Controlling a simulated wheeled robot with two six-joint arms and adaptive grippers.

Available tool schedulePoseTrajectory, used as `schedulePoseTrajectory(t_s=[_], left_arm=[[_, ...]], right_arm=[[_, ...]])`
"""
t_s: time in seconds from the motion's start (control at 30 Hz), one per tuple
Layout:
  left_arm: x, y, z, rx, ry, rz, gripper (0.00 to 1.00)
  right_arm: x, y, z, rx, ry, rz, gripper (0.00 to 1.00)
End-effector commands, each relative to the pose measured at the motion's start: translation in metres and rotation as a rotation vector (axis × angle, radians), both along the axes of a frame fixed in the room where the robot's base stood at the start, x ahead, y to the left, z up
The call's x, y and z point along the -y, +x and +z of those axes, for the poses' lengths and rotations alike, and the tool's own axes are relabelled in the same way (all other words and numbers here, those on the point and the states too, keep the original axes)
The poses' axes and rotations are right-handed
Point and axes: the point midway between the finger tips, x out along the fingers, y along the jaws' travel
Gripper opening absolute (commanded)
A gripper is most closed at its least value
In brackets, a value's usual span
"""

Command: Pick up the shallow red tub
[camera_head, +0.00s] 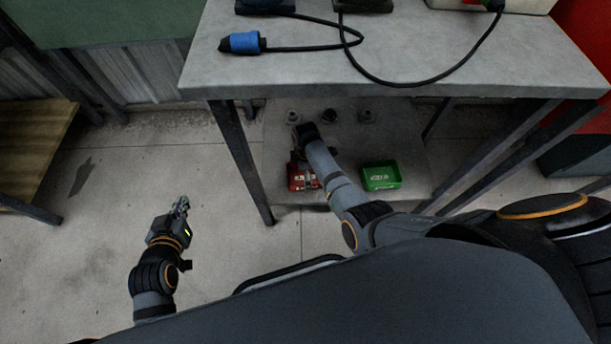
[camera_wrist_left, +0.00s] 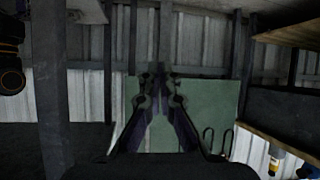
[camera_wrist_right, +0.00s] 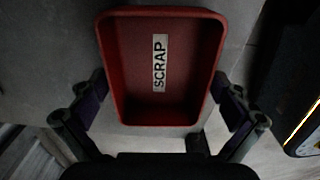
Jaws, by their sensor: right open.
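The shallow red tub (camera_head: 298,181) sits on the low shelf under the bench, partly hidden by my right arm in the head view. In the right wrist view the red tub (camera_wrist_right: 190,60) shows its open inside with a white SCRAP label. My right gripper (camera_wrist_right: 160,90) is open, with one finger at each long side of the tub's near part. I cannot tell whether the fingers touch its walls. My left gripper (camera_head: 182,204) is over the floor left of the bench, away from the tub; its fingertips look drawn together and empty in the left wrist view (camera_wrist_left: 160,78).
A green tub (camera_head: 381,177) sits on the low shelf right of the red one. Several small grey parts (camera_head: 330,116) stand farther back there. The bench top (camera_head: 290,65) overhangs the shelf, with dark legs (camera_head: 241,160) around it. A blue plug (camera_head: 243,42) and cable lie on top.

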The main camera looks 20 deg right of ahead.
Motion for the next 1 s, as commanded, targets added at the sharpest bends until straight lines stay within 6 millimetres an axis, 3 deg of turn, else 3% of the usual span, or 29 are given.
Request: schedulePoseTrajectory(t_s=[0.07, 0.37, 0.73, 1.0], left_arm=[[0.0, 0.0, 0.0, -0.001, 0.0, 0.0, 0.0], [0.0, 0.0, -0.001, -0.003, 0.0, 0.0, 0.0], [0.0, -0.003, -0.003, -0.02, -0.001, -0.002, 0.0], [0.004, -0.045, -0.048, -0.247, -0.01, -0.016, 0.0]], right_arm=[[0.0, 0.0, 0.0, 0.0, 0.0, 0.0, 0.97], [0.0, 0.0, 0.0, 0.0, 0.0, 0.0, 0.58], [0.0, 0.0, 0.002, 0.0, 0.0, 0.0, 0.58], [0.0, 0.0, 0.013, 0.001, 0.0, 0.0, 0.58]])
